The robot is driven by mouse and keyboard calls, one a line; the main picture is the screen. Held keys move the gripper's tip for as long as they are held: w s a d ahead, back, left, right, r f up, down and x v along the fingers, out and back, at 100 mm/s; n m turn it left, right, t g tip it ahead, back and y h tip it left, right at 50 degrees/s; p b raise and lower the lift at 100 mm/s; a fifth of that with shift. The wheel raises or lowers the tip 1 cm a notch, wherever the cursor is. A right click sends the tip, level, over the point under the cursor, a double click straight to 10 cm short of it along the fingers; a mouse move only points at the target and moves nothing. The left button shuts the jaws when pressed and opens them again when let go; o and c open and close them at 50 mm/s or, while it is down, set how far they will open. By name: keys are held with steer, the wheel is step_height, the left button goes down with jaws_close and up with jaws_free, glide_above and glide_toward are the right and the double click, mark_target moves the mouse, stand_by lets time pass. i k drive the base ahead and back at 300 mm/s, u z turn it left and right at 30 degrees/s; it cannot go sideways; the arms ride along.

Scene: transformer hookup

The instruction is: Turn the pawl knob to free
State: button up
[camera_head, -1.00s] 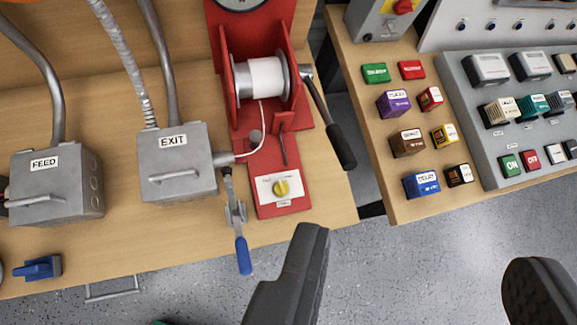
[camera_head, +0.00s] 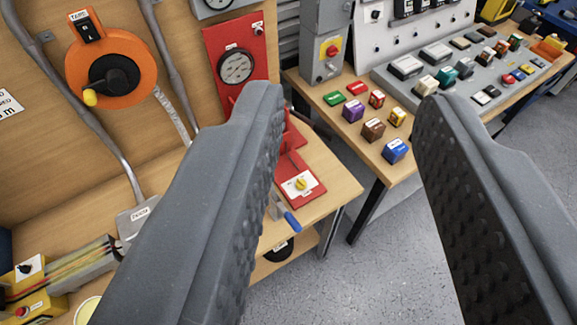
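The pawl knob is a small yellow knob (camera_head: 301,184) on a white label plate at the front of the red winch base (camera_head: 310,198). Its label text is too small to read here. My gripper (camera_head: 352,97) is open and empty, with its two dark ribbed fingers wide apart in the foreground. The knob lies beyond the fingers, just right of the left finger's inner face, and nothing touches it. The left finger hides the winch drum and most of the exit box.
A blue-handled lever (camera_head: 291,220) sits beside the winch base at the bench edge. An orange reel (camera_head: 112,72) hangs on the back panel. Coloured blocks (camera_head: 373,129) and a grey control panel (camera_head: 455,70) stand on the right bench. Floor shows between the benches.

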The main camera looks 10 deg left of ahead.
mark_target(301, 183)
steer(key=z, duration=0.1)
steer(key=i, duration=0.85)
steer(key=u, duration=1.2)
